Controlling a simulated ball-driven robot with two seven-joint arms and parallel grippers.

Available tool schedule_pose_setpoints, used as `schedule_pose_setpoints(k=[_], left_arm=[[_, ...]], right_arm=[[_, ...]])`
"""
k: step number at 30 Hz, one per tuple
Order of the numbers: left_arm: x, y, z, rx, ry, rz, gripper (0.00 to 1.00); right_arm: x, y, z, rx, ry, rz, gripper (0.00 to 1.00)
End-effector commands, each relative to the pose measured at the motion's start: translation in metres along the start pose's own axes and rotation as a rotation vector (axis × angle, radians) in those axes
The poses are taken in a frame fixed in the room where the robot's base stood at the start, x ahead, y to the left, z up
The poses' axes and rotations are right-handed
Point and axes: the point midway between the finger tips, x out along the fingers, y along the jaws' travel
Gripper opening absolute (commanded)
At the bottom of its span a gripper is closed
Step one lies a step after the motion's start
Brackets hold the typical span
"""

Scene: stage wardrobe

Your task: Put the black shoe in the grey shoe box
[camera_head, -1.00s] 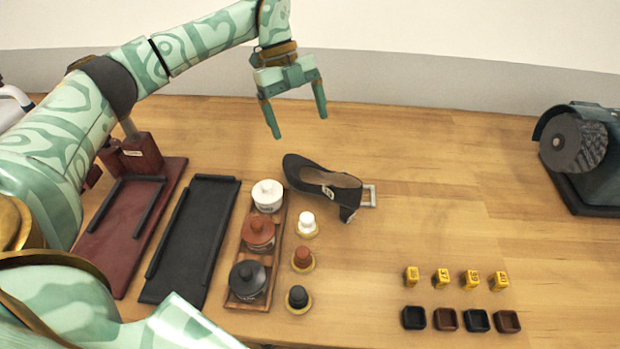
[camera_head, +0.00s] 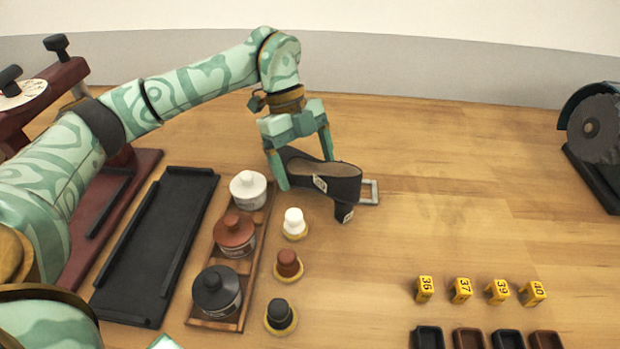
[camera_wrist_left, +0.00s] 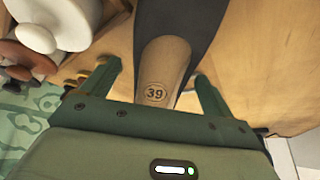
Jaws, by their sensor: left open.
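In the left wrist view the shoe's tan insole (camera_wrist_left: 163,72), marked 39, lies between the two open fingers. I cannot tell if they touch it. No grey shoe box shows in either view. My right gripper is out of view.
A black tray (camera_head: 150,250), yellow number blocks (camera_head: 461,290) and a grinder (camera_head: 597,130) also show.

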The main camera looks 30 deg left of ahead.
Motion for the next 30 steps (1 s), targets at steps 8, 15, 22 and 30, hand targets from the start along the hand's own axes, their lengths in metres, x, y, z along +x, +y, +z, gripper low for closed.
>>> schedule_pose_setpoints(k=[8,15,22,30], left_arm=[[0.033,0.000,0.002,-0.001,0.001,0.004,0.87],[0.031,0.000,0.001,-0.001,0.000,0.002,0.76],[0.031,0.000,0.001,-0.001,0.000,0.001,0.33],[0.028,0.000,0.000,-0.001,0.000,0.001,0.29]], right_arm=[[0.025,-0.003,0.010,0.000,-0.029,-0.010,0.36],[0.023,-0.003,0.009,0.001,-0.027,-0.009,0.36],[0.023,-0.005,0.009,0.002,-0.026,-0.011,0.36],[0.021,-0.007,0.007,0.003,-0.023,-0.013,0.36]])
